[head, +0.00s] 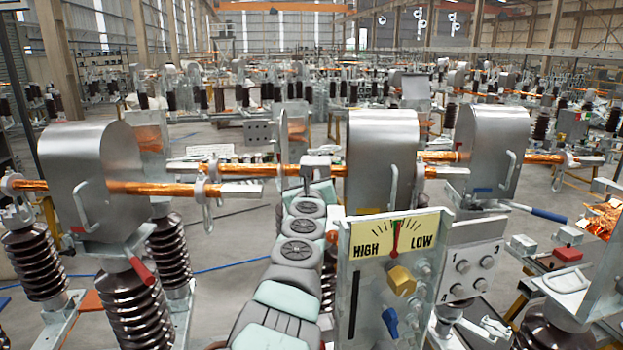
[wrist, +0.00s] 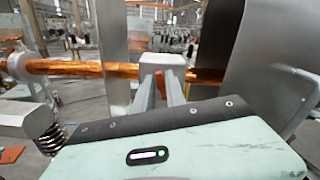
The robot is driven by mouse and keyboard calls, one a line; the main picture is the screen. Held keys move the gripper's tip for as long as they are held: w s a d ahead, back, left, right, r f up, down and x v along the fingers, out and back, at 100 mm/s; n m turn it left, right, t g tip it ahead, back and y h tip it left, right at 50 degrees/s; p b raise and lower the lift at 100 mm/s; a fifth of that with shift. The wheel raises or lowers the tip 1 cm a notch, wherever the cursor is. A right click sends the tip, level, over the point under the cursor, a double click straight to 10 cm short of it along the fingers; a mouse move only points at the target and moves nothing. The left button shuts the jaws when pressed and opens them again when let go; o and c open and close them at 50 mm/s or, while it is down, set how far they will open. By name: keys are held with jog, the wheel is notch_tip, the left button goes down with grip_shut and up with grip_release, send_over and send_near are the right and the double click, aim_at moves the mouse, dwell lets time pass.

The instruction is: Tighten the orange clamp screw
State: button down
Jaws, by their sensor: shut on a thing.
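My gripper (head: 317,168) reaches up from my grey and teal arm to a copper-orange bar (head: 285,170) beside the middle metal housing. In the wrist view its two fingers (wrist: 161,82) come close together at the bar (wrist: 85,68), under a grey block. The bar goes on as orange (wrist: 205,75) to the right of the fingers.
The middle housing (head: 383,160) stands just right of my gripper. In front is a panel with a HIGH/LOW gauge (head: 397,243), a gold knob (head: 401,281) and a blue lever (head: 390,321). Another housing (head: 88,170) and ribbed dark insulators (head: 140,300) stand left.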

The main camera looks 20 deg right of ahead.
jog(key=shift+f+m, duration=0.1)
jog(key=shift+m, duration=0.2)
jog(key=c, duration=1.4)
grip_release()
